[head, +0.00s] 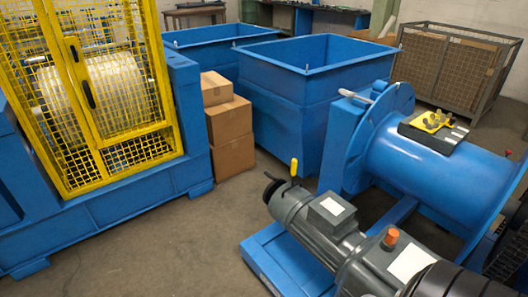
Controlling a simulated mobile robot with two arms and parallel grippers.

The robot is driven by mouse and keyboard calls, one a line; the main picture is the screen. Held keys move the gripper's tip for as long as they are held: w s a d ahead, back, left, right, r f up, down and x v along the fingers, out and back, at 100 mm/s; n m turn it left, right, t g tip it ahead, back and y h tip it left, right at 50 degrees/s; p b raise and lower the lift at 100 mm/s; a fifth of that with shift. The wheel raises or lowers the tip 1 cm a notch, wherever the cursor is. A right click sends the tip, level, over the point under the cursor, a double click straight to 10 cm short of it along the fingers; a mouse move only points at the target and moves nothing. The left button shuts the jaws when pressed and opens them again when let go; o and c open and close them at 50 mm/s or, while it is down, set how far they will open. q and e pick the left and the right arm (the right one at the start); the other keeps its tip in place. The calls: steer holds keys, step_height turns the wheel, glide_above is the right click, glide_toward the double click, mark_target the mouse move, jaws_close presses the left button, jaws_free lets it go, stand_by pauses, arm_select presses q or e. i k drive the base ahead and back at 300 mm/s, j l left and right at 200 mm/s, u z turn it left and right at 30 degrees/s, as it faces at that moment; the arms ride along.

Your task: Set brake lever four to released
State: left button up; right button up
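No label or number shows, so I cannot tell which part is brake lever four. A short upright handle with a yellow grip (294,168) stands at the far end of the grey motor unit (325,222). A pale lever-like bar (355,96) sticks out at the rim of the blue drum (425,165). An orange knob (391,236) sits on top of the grey motor unit. A small red-tipped part (508,153) shows at the drum's right end. Neither of my grippers is in view.
A yellow mesh cage (105,95) stands on a blue frame at left. Cardboard boxes (230,120) and blue bins (310,75) stand behind. A dark box with yellow parts (433,122) lies on the drum. A wire crate (455,70) is at back right. The front floor (170,250) is clear.

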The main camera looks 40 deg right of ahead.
mark_target(294, 166)
steer(key=i+z, duration=0.15)
steer(key=i, duration=0.45)
steer(key=i+j+z, duration=0.15)
steer(key=i, duration=0.45)
steer(key=i+z, duration=0.2)
steer(key=z, duration=0.2)
steer(key=i+z, duration=0.15)
steer(key=z, duration=0.2)
steer(key=i+z, duration=0.2)
steer(key=z, duration=0.2)
steer(key=i+j+z, duration=0.15)
steer(key=z, duration=0.2)
steer(key=i+z, duration=0.15)
steer(key=z, duration=0.15)
steer(key=i+j+z, duration=0.15)
steer(key=z, duration=0.2)
steer(key=l+u, duration=0.3)
steer(key=u, duration=0.3)
steer(key=k+l, duration=0.05)
